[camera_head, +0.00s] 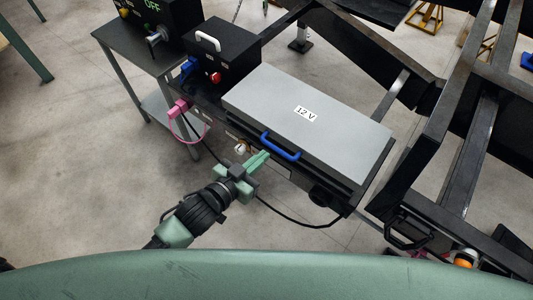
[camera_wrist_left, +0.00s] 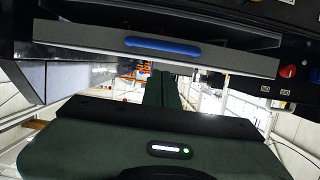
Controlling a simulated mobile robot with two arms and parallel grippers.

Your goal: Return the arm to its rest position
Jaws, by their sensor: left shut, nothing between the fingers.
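My left arm comes in from the lower left in the head view. Its green left gripper (camera_head: 262,158) is shut and empty. The fingertips are just left of the blue handle (camera_head: 280,146) on the front of the grey-topped box marked 12 V (camera_head: 345,120). I cannot tell whether they touch it. In the left wrist view the closed fingers (camera_wrist_left: 162,88) point away below the blue handle (camera_wrist_left: 162,46), with the handle clear of them in the picture. My right gripper is not in view.
A black box with a white handle (camera_head: 232,68) and a red knob (camera_head: 215,77) stands left of the grey lid. A pink part (camera_head: 180,108) and a black cable (camera_head: 290,218) are near the arm. Black frame beams (camera_head: 440,130) stand at right. Floor at lower left is free.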

